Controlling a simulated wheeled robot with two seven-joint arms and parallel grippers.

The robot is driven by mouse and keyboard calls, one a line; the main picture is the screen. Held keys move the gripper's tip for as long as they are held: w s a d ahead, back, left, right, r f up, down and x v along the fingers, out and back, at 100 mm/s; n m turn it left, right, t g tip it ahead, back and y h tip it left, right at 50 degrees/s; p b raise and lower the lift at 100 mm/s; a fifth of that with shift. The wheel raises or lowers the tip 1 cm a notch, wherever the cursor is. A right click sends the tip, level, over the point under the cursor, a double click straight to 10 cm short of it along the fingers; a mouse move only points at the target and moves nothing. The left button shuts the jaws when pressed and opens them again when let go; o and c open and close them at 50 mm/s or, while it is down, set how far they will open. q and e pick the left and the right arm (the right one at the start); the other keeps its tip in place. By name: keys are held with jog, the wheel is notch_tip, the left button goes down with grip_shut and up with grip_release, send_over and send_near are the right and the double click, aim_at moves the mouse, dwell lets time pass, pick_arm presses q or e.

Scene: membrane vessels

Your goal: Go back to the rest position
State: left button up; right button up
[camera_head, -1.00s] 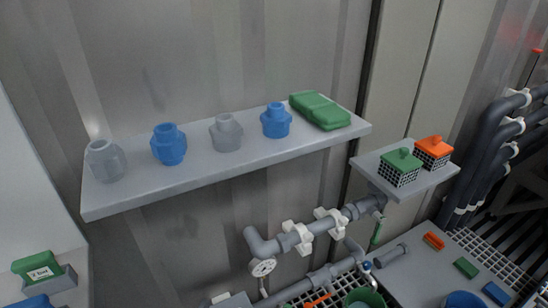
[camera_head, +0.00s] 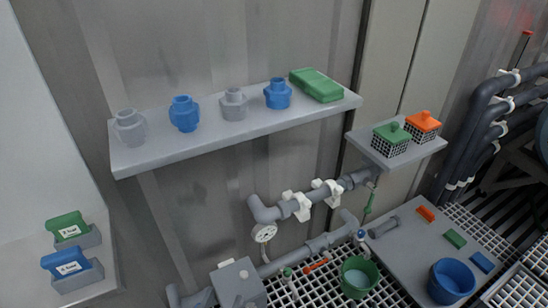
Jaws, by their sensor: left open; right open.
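Neither of my grippers shows in the head view, and no part of my arms can be made out. A long grey shelf (camera_head: 200,143) on the wall holds a grey vessel (camera_head: 130,128), a blue vessel (camera_head: 184,114), a second grey vessel (camera_head: 233,104), a second blue vessel (camera_head: 278,93) and a green block-shaped item (camera_head: 316,85). All stand apart in a row on the shelf.
A smaller shelf (camera_head: 425,149) holds a green-lidded basket (camera_head: 391,140) and an orange-lidded basket (camera_head: 423,126). Pipes with a gauge (camera_head: 264,233) run below. A green bucket (camera_head: 359,277) and a blue bucket (camera_head: 451,281) stand low right. Green (camera_head: 69,231) and blue (camera_head: 67,263) labelled blocks sit lower left.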

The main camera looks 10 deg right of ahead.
pick_arm(q)
jog(key=a+f+g+y+p, duration=0.3)
jog(key=f+g+p, duration=0.3)
jog(key=f+p, duration=0.75)
jog(key=s+a+f+g+y+p, duration=0.1)
jog(key=s+a+f+g+p, duration=0.2)
jog(key=f, duration=0.5)
jog(key=s+a+f+n+g+y+p, duration=0.1)
jog(key=s+a+f+g+p, duration=0.2)
jog(key=s+a+f, duration=0.2)
notch_tip(320, 180, down, 3)
jog(key=shift+s+a+p, duration=0.25)
jog(key=shift+s+p, duration=0.05)
jog(key=shift+s, duration=0.75)
pick_arm(e)
jog(key=s+a+n+g+y, duration=0.3)
jog(key=s+a+g, duration=0.8)
jog(key=s, duration=0.5)
jog(key=shift+a+f+n+y, duration=0.25)
jog(key=shift+a+n+y, duration=0.15)
jog(key=shift+a+n, duration=0.3)
jog(key=shift+w, duration=0.1)
pick_arm(q)
jog(key=shift+d, duration=0.1)
